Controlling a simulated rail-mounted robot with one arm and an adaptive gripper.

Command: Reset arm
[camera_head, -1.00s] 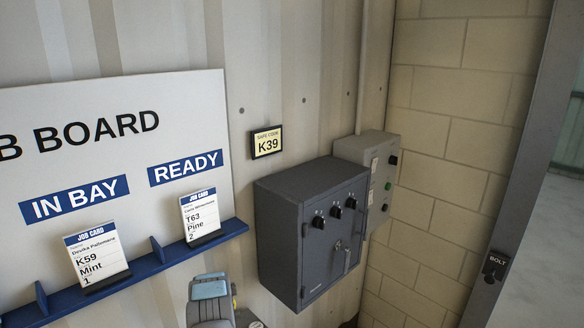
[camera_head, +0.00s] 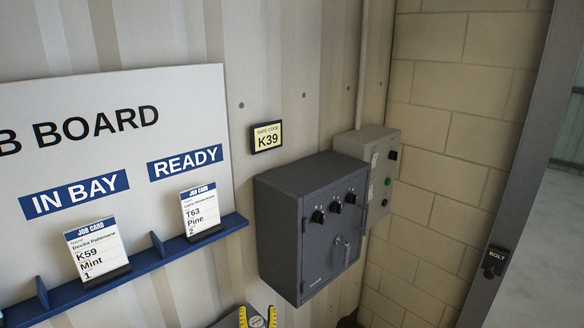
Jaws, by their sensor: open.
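My gripper (camera_head: 257,316) shows at the bottom edge of the head view, with its two yellow-edged fingers apart and nothing seen between them. The rest of the arm is mostly cut off by the frame. The gripper is below and to the left of a dark grey wall safe (camera_head: 281,232) and appears apart from it. The safe door is shut and has three black knobs (camera_head: 336,208) and a handle (camera_head: 346,252).
A job board (camera_head: 60,100) hangs at left above a blue ledge (camera_head: 185,254) holding two job cards, K59 (camera_head: 88,250) and T63 (camera_head: 200,208). A K39 sign (camera_head: 267,137) and a grey control box (camera_head: 383,163) are near the safe. A bolt (camera_head: 493,262) is at right.

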